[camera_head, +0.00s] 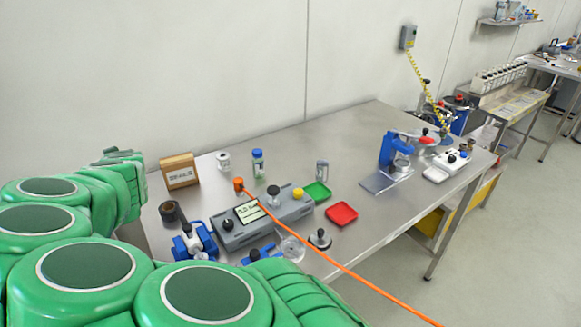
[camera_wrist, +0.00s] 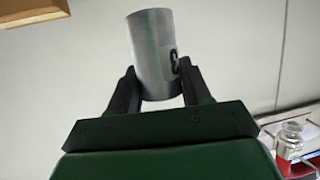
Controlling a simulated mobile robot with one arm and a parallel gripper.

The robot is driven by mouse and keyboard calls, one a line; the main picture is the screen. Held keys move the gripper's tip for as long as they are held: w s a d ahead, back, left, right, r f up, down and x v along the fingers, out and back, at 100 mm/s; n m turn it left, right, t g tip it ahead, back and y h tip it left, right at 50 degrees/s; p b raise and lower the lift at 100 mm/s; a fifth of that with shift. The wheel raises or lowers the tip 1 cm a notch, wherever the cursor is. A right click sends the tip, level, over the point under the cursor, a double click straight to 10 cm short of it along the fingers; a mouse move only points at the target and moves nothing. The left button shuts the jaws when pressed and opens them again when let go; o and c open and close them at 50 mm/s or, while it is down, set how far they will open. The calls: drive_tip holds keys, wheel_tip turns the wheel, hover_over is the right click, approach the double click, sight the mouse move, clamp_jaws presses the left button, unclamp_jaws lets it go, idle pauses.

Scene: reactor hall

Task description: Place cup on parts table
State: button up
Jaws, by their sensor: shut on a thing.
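In the wrist view my gripper (camera_wrist: 152,92) is shut on a grey metal cup (camera_wrist: 152,45), a plain cylinder with a black letter mark on its right side. The black fingers grip its lower part from both sides, and the cup leans slightly. In the head view neither the gripper nor the held cup can be made out; my green arm fills the left and bottom. A long steel table (camera_head: 365,140) stands along the wall in the head view; I cannot tell whether it is the parts table.
Bare steel lies around the middle back. Another table (camera_head: 512,103) stands farther right.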

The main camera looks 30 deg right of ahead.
drive_tip(key=shift+s+d+r+m+h, duration=0.1)
drive_tip(key=shift+s+d+m+h, duration=0.15)
drive_tip(key=shift+d+m+h, duration=0.6)
drive_tip(key=shift+s+d+m+h, duration=0.25)
drive_tip(key=shift+d+m+h, duration=0.3)
drive_tip(key=shift+d+h, duration=0.55)
drive_tip(key=shift+d, duration=0.3)
